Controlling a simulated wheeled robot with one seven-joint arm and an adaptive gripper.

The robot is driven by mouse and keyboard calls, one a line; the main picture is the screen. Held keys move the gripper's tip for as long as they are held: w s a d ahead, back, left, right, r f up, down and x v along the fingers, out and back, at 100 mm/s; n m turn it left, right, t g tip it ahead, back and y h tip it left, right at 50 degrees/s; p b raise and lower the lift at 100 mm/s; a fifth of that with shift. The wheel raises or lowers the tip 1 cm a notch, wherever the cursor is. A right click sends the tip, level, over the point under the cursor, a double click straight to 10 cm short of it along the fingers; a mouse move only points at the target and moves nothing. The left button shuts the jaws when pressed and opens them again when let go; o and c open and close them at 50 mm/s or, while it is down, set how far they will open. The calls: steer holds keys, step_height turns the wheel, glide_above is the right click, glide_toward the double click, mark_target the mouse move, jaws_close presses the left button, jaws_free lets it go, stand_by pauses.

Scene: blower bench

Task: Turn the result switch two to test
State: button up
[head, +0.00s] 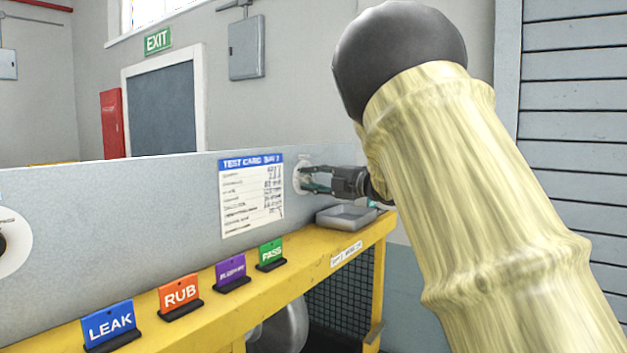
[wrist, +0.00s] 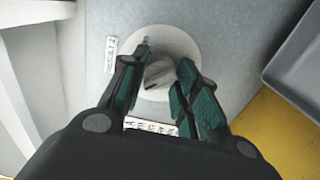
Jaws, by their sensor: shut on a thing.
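A rotary switch with a round white plate (head: 299,168) is on the grey panel, to the right of the test card. In the wrist view its grey knob (wrist: 158,74) sits between the fingers, in front of the white plate (wrist: 172,48). My gripper (head: 308,181) reaches the switch from the right and is shut on the knob; its dark green fingers (wrist: 166,62) lie on either side. Two small white labels, one left of the plate (wrist: 110,52) and one below it (wrist: 152,126), are too small to read. The knob's pointing direction is unclear.
A grey metal tray (head: 346,217) stands on the yellow bench (head: 216,302) just right of the switch. LEAK (head: 109,325), RUB (head: 179,294), a purple sign (head: 231,271) and PASS (head: 270,253) line the bench. Another dial (head: 14,244) is cut off at the left edge.

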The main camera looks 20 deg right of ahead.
steer(key=shift+r+m, duration=0.1)
steer(key=shift+m, duration=0.2)
steer(key=shift+r+m+p, duration=0.1)
steer(key=shift+m+p, duration=1.8)
steer(key=shift+m, duration=2.1)
steer(key=o, duration=1)
steer(key=shift+w+a, duration=0.1)
steer(key=shift+o, duration=0.2)
steer(key=v, duration=1.2)
